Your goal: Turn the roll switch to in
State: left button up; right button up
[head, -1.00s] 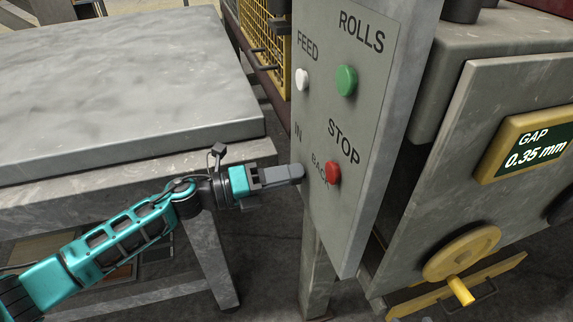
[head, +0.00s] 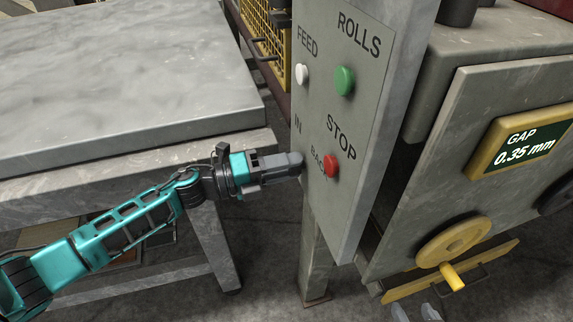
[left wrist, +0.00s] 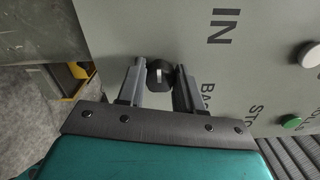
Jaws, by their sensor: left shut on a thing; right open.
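The control panel (head: 338,215) stands upright and carries the labels IN and BACK at its left edge. The roll switch is a dark round knob (left wrist: 160,73) on the panel, seen in the left wrist view between the two fingers. My left gripper (head: 297,161) is shut on this knob; it also shows in the left wrist view (left wrist: 160,82). The fingers hide the knob in the head view. My right gripper (head: 416,314) is open and empty at the bottom edge of the head view, mostly out of frame.
A white FEED button (head: 302,74), a green ROLLS button (head: 344,81) and a red STOP button (head: 331,166) stick out near the switch. A grey table (head: 110,85) lies left. The machine with a yellow handwheel (head: 453,242) and gap display (head: 520,142) stands right.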

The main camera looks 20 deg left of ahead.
pick_arm(q)
jog(key=o, duration=1)
pick_arm(e)
jog(key=shift+w+r, duration=0.1)
jog(key=shift+w, duration=0.05)
pick_arm(q)
jog(key=shift+o, duration=0.2)
jog(key=v, duration=1.3)
pick_arm(e)
jog(key=shift+a, duration=0.2)
pick_arm(q)
jog(key=shift+d, duration=0.1)
jog(key=s+d+f+n+y+p, duration=0.3)
jog(key=s+f+n+y, duration=0.2)
jog(key=n, duration=0.9)
jog(key=s+d+f+n+y+p, duration=0.3)
jog(key=s+f+n+y, duration=0.2)
jog(key=n, duration=1)
jog(key=f+y, duration=0.1)
jog(key=y, duration=0.2)
jog(key=shift+d+t, duration=0.3)
jog(key=shift+t, duration=0.1)
pick_arm(e)
jog(key=shift+h, duration=0.3)
jog(key=d+r, duration=0.1)
jog(key=s+d+r, duration=0.1)
jog(key=r, duration=0.1)
jog(key=shift+d+r, duration=0.15)
jog(key=shift+r, duration=0.1)
